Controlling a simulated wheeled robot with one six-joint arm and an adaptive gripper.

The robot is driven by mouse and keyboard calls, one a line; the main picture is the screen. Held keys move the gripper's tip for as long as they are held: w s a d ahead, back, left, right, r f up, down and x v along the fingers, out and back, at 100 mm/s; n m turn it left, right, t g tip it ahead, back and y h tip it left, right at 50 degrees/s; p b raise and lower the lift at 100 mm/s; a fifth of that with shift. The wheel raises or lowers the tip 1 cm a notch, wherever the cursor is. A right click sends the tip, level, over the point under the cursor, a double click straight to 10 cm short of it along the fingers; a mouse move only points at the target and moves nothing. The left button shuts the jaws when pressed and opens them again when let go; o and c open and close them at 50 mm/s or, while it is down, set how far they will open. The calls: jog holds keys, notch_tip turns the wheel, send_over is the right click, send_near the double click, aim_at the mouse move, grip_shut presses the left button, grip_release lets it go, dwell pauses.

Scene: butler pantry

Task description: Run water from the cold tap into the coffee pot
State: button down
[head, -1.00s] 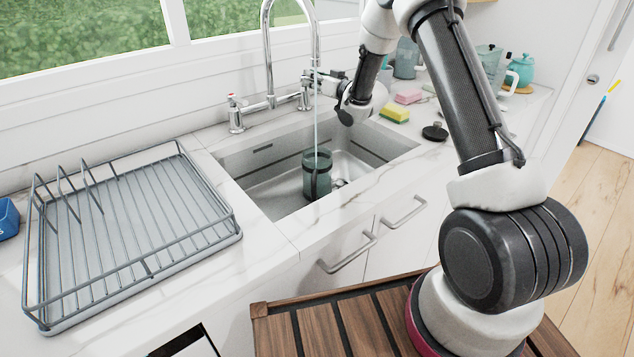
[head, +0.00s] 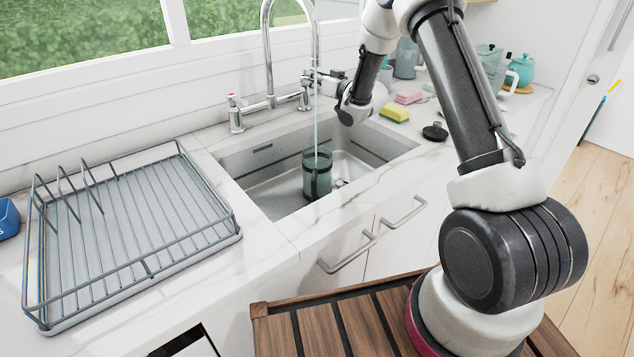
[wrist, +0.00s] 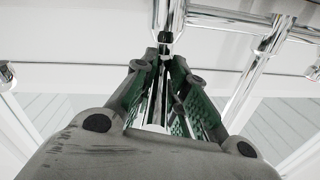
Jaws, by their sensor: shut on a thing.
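The coffee pot (head: 316,182), a dark greenish see-through vessel with a dark band, stands upright in the sink basin. A thin stream of water (head: 316,125) falls from the tall chrome spout (head: 267,50) into its open top. How full it is cannot be told clearly. The cold tap (head: 304,97) is the right one of the two chrome taps, partly hidden by my gripper (head: 322,80). My gripper is shut on the cold tap's handle. In the wrist view, its green-padded fingers (wrist: 172,60) close around the chrome handle, with chrome pipework (wrist: 255,60) behind.
The hot tap (head: 235,112), with a red mark, stands to the left. A wire dish rack (head: 130,235) fills the left counter. Right of the sink (head: 255,170) lie a yellow-green sponge (head: 394,114), a pink sponge (head: 407,96) and a black lid (head: 435,132). A teal teapot (head: 521,69) stands farther back.

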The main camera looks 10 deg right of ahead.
jog(key=shift+w+a+r, duration=0.1)
jog(key=shift+a+r, duration=0.15)
jog(key=shift+r, duration=0.1)
jog(key=shift+a+m+t+h, duration=0.2)
jog(key=shift+m+t+h, duration=0.55)
jog(key=shift+h, duration=0.25)
jog(key=c, duration=1.5)
grip_release()
jog(key=shift+o, duration=0.2)
jog(key=shift+f, duration=0.3)
jog(key=shift+d, duration=0.1)
